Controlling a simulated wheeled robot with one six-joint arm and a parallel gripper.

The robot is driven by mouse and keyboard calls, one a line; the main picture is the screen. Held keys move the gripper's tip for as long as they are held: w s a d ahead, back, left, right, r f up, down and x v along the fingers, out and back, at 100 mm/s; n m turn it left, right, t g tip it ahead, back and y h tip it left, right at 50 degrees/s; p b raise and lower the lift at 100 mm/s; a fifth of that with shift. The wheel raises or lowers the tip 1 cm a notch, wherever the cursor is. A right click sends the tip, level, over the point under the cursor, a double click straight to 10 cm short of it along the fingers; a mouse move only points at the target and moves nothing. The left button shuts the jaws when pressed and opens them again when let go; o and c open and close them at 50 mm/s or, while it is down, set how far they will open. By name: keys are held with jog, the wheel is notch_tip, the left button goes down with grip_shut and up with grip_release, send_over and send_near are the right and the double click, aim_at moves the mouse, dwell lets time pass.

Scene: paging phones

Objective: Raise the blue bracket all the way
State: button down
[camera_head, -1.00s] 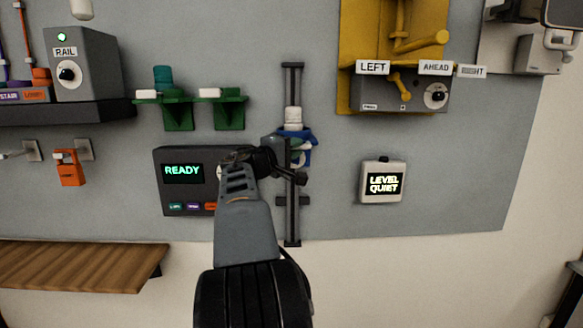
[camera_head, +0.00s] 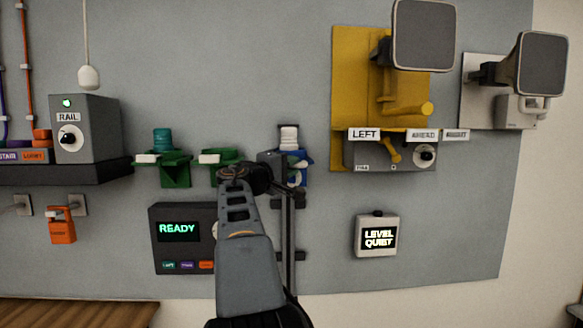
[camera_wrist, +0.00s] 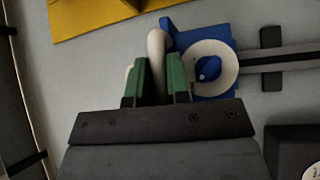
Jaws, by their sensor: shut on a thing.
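The blue bracket (camera_head: 304,161) sits at the upper end of a dark vertical rail (camera_head: 290,235), with a white cylinder (camera_head: 289,138) just above it near the rail's top. My gripper (camera_wrist: 157,75) is at the bracket, and my wrist hides part of it in the head view. In the wrist view, the green fingers are shut around a curved white piece (camera_wrist: 155,48) beside the blue bracket (camera_wrist: 205,42). A white ring (camera_wrist: 226,66) lies on the bracket's face. The rail (camera_wrist: 280,58) runs off to the right there.
Two green brackets (camera_head: 168,180) are left of the rail. A grey READY box (camera_head: 180,255) is below them, partly behind my arm. A yellow panel (camera_head: 350,80) with a lever and grey box is upper right.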

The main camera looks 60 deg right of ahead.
jog(key=shift+s+a+r, duration=0.1)
jog(key=shift+r, duration=0.35)
jog(key=c, duration=1.4)
grip_release()
jog(key=shift+f, duration=0.1)
jog(key=shift+a+f, duration=0.15)
jog(key=shift+f, duration=0.05)
jog(key=a+b, duration=0.1)
jog(key=a, duration=0.3)
jog(key=w+a+f+b, duration=0.1)
jog(key=a+b, duration=0.1)
jog(key=a, duration=0.2)
jog(key=w+a+b, duration=0.1)
jog(key=a+b, duration=0.1)
jog(key=a, duration=0.3)
jog(key=shift+w+f, duration=0.2)
jog(key=shift+f, duration=0.15)
jog(key=shift+w, duration=0.15)
